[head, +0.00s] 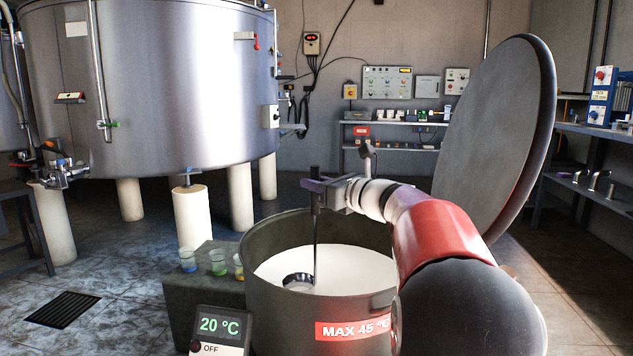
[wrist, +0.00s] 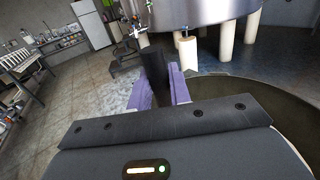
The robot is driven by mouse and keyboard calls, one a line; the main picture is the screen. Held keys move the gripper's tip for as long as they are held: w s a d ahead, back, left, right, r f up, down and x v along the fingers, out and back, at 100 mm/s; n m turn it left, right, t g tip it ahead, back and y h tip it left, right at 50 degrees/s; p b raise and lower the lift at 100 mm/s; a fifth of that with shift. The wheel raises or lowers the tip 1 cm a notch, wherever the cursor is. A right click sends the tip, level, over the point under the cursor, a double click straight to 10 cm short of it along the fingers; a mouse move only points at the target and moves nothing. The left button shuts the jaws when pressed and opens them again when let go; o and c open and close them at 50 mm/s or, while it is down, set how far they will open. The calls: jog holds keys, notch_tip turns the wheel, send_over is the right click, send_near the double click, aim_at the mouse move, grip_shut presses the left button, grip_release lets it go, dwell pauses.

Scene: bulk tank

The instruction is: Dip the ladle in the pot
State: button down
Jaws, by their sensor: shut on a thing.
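The pot (head: 265,315) is a large grey vessel with a red "MAX 45 °C" label. It holds white liquid (head: 355,268). My gripper (head: 316,188) is above the pot and shut on the top of the ladle (head: 316,235), whose thin handle hangs upright inside the rim. The ladle's shiny bowl (head: 298,281) is at the liquid's surface; how deep it sits is hard to tell. In the wrist view, the purple fingers of my gripper (wrist: 159,88) close on the dark upper part of the ladle (wrist: 155,67), and the pot's rim (wrist: 285,95) shows at the right.
A grey round lid (head: 500,135) stands raised behind the pot at right. A "20 °C" display (head: 222,326) is in front. A steel tank (head: 165,90) stands behind.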

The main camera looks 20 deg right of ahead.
jog(key=shift+f+b, duration=2.75)
jog(key=shift+f, duration=1.65)
jog(key=shift+r, duration=0.15)
jog(key=shift+r+p, duration=9.1)
jog(key=shift+r, duration=1.2)
notch_tip(320, 180, up, 8)
jog(key=shift+r+p, duration=0.15)
jog(key=shift+p, duration=0.2)
